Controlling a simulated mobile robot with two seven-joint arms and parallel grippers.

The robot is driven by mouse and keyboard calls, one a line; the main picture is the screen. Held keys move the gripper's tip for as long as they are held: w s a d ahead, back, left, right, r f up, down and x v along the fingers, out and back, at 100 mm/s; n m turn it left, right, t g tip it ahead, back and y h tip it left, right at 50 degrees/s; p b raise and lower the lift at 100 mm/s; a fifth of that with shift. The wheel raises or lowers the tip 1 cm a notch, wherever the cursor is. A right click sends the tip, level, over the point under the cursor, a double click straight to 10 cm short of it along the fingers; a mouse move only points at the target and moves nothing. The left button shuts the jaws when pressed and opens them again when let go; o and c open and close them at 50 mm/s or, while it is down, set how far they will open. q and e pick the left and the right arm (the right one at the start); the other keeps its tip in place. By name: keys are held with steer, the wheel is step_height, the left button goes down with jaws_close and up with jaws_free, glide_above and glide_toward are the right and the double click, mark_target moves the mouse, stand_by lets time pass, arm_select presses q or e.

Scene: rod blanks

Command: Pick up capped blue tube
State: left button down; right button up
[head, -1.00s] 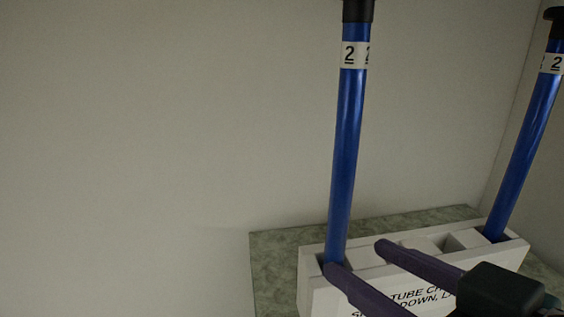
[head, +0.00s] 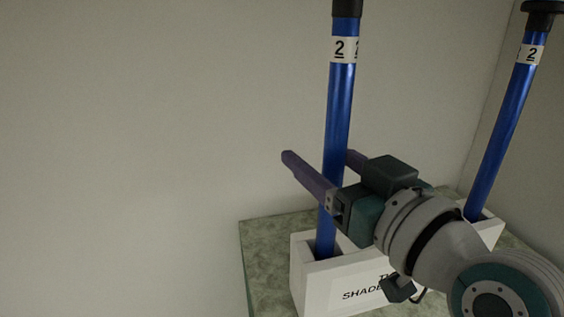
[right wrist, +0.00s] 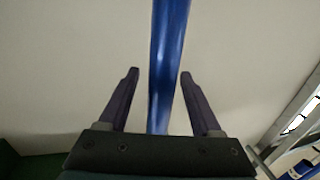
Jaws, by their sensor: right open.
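A blue tube (head: 339,105) with a black cap and a white label marked 2 stands upright in the left end of a white rack. A second blue tube (head: 506,125), also black-capped and labelled 2, stands in the rack's right end. My right gripper (head: 322,154) is open, with its purple fingers on either side of the left tube at mid-height. In the right wrist view the tube (right wrist: 164,70) runs between the open fingers, nearer the right one, with gaps visible on both sides. My left gripper is not in view.
The white rack (head: 318,285) carries printed lettering, partly hidden by my right arm. It stands on a green mottled surface (head: 262,250) in a corner between plain walls.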

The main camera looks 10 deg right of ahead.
steer(key=shift+w+a, duration=0.1)
steer(key=shift+w, duration=0.25)
steer(key=shift+c, duration=0.3)
jaws_close()
